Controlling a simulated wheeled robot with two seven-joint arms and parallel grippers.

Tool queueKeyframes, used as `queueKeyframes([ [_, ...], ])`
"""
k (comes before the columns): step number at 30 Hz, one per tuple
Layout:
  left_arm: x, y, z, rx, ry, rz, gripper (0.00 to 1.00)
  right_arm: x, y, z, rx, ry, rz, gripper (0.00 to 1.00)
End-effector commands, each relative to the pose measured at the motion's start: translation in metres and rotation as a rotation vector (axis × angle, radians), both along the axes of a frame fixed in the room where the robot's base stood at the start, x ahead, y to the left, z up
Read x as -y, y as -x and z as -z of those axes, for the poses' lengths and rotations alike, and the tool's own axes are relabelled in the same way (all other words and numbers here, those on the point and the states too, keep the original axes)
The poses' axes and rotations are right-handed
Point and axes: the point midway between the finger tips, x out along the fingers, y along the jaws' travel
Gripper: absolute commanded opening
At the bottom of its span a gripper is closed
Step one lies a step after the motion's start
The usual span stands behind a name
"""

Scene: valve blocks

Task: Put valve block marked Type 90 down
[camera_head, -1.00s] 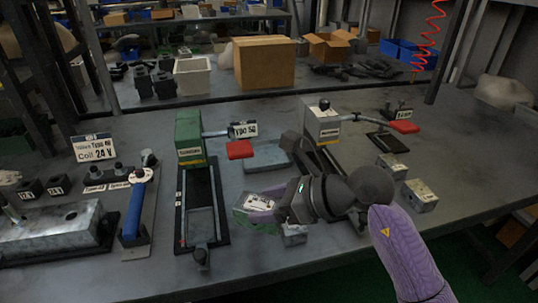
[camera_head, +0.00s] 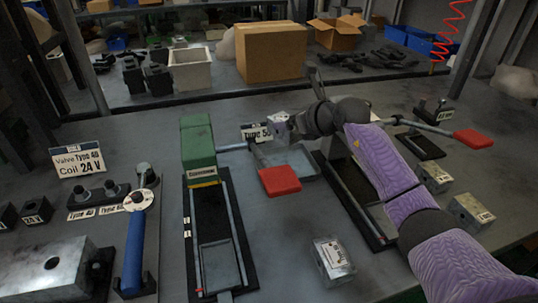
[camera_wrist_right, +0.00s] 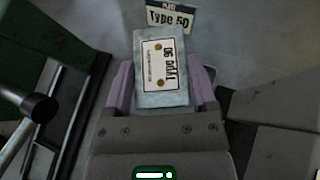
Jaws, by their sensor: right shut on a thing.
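The valve block marked Type 90 (camera_wrist_right: 162,72) is a pale grey block with a label. It sits between the purple fingers of my right gripper (camera_wrist_right: 162,92), which is shut on it. In the head view, my right gripper (camera_head: 287,127) reaches to the back of the bench, and the held block (camera_head: 279,127) shows small beside a sign reading Type 50 (camera_head: 256,132). A shallow grey-blue tray (camera_head: 305,165) lies just in front of and below the gripper. I cannot tell the block's height above it. My left gripper is not in view.
A green press (camera_head: 198,150) with a red-handled lever (camera_head: 280,180) stands left of the tray. Another block (camera_head: 333,258) lies at the front, and two more blocks (camera_head: 471,210) (camera_head: 435,177) lie at the right. A blue-handled tool (camera_head: 133,250) stands at the left.

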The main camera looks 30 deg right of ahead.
Motion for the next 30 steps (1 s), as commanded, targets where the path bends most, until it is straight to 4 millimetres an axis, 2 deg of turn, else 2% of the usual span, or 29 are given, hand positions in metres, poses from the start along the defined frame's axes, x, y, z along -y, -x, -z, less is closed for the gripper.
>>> queueKeyframes([
  [6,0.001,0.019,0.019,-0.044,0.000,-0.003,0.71,0.000,0.000,0.047,-0.004,-0.002,0.001,0.00],
  [9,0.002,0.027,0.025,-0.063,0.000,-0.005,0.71,0.000,0.000,0.064,-0.003,-0.001,0.001,0.00],
  [14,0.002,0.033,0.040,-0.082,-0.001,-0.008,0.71,0.000,0.000,0.099,-0.004,-0.002,0.001,0.00],
  [25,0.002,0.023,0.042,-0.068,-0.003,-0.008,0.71,0.000,0.000,0.102,0.001,0.000,0.000,0.00],
  [26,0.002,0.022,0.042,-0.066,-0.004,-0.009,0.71,0.000,0.001,0.102,-0.001,0.000,0.000,0.77],
  [29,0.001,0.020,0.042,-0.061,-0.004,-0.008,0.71,0.000,0.001,0.102,-0.001,0.000,0.000,0.99],
  [30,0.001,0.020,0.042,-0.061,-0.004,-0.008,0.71,0.000,0.001,0.102,-0.001,0.000,0.000,1.00],
])
